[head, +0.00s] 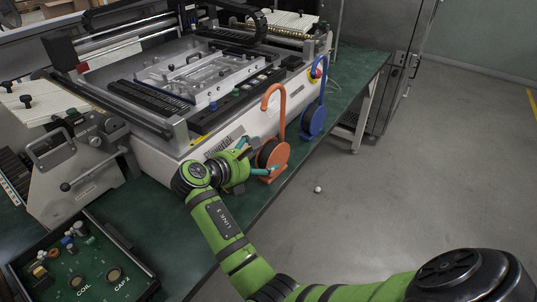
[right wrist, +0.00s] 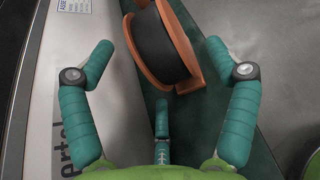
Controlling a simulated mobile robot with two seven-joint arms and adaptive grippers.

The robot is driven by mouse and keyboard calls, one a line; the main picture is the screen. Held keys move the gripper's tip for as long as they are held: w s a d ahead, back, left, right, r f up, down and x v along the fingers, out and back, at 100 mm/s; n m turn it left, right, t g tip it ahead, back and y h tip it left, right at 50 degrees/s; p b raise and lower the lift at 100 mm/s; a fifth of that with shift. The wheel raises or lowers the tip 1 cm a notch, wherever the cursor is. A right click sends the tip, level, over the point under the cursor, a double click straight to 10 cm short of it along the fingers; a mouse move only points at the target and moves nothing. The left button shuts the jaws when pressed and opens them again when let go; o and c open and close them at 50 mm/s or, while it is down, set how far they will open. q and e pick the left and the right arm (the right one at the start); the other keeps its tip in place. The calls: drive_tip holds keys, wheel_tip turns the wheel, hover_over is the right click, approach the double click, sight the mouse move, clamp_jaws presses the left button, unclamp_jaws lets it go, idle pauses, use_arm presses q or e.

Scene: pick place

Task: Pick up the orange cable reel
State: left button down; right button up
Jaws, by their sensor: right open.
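The orange cable reel (head: 272,154) stands upright on the green table, close to the front of the white machine. It has a tall hooked handle and a dark wound core. My right gripper (head: 258,165) is at the reel's near left side, with its teal fingers spread. In the right wrist view the reel (right wrist: 165,45) lies ahead, between and beyond the fingertips of the open gripper (right wrist: 160,62). Nothing is visibly held. The left gripper is not in view.
A blue cable reel (head: 313,118) stands just behind the orange one. The white machine (head: 215,145) borders the reel on the left. The green table's (head: 243,213) edge runs along the right, with open floor beyond. A circuit board box (head: 85,265) lies at the lower left.

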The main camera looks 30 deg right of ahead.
drive_tip(key=x, duration=0.6)
drive_tip(key=shift+w+d, duration=0.2)
drive_tip(key=shift+d, duration=0.05)
clamp_jaws()
drive_tip(key=shift+r, duration=0.15)
